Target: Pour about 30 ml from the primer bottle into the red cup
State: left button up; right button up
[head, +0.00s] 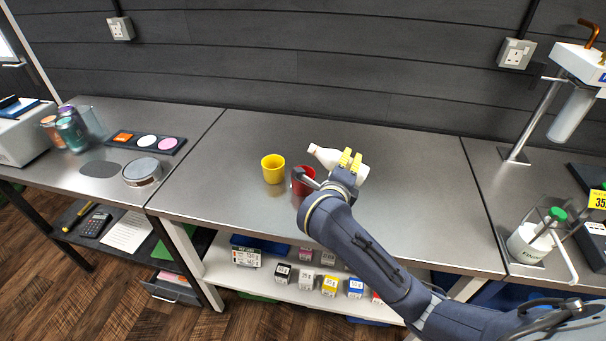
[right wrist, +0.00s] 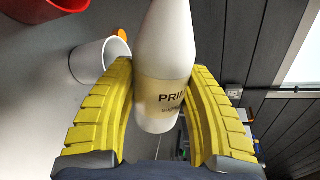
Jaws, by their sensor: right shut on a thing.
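My right gripper (head: 350,158) is shut on the white primer bottle (head: 325,154), with its yellow fingers on either side of the body. The bottle is tipped far over, its neck pointing left in the head view. In the right wrist view the bottle (right wrist: 165,45) shows a pale label, partly legible; its mouth is out of frame. The red cup (head: 302,186) stands on the bench just below the bottle's neck in the picture, partly covered by my arm. Its rim shows top left in the right wrist view (right wrist: 88,14). No stream is visible. My left gripper is not in view.
A yellow cup (head: 272,169) stands left of the red cup. A white cylindrical vessel (right wrist: 92,62) with something orange shows beside the gripper in the right wrist view. A round tin (head: 142,173) stands on the left bench. The middle bench's left part is clear.

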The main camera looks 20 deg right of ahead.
aim_at(331, 165)
dwell(0.4)
jog(key=shift+w+a+r+m+t+y, duration=0.2)
jog(key=shift+w+a+r+m+t, duration=0.1)
jog(key=shift+m, duration=0.35)
jog(key=shift+w+a+r+m+t+y, duration=0.2)
jog(key=shift+w+a+r+m, duration=0.1)
jog(key=shift+m, duration=0.35)
jog(key=m, duration=0.1)
jog(key=w+a+m+t, duration=0.1)
jog(key=m, duration=0.1)
jog(key=shift+w+a+r, duration=0.15)
jog(key=shift+a+r, duration=0.05)
jog(key=shift+a, duration=0.05)
jog(key=m, duration=0.3)
jog(key=shift+t+y, duration=0.3)
jog(key=shift+t, duration=0.1)
jog(key=shift+w+a+f+m+t, duration=0.15)
jog(key=shift+m+t, duration=0.1)
jog(key=shift+m, duration=0.5)
jog(key=shift+w+r+m+t, duration=0.1)
jog(key=shift+m+t, duration=0.15)
jog(key=shift+m, duration=0.5)
jog(key=shift+f, duration=0.1)
jog(key=shift+m, duration=0.3)
